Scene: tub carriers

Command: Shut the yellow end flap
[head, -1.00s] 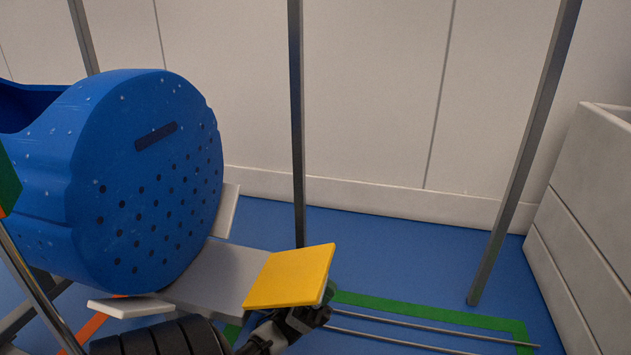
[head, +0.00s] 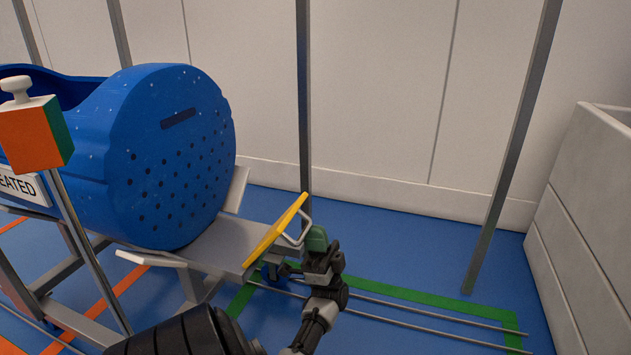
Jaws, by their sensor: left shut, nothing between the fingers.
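The yellow end flap (head: 274,232) is at the right end of the grey carrier bed (head: 213,246), in front of the blue tub (head: 178,160). It is tilted steeply up, leaning outward, and shows nearly edge-on. A light grey loop handle (head: 301,234) sits on its outer side. My left gripper (head: 317,241) is just right of the flap, by the handle, with its green fingertip pads together. I cannot tell whether it touches the handle or flap. My right gripper is out of view.
An orange and green box with a white knob (head: 36,133) stands on a post at the left. Grey uprights (head: 304,100) stand behind. A pale panelled bin (head: 590,215) is at the right. Thin rails (head: 430,320) run along the blue floor.

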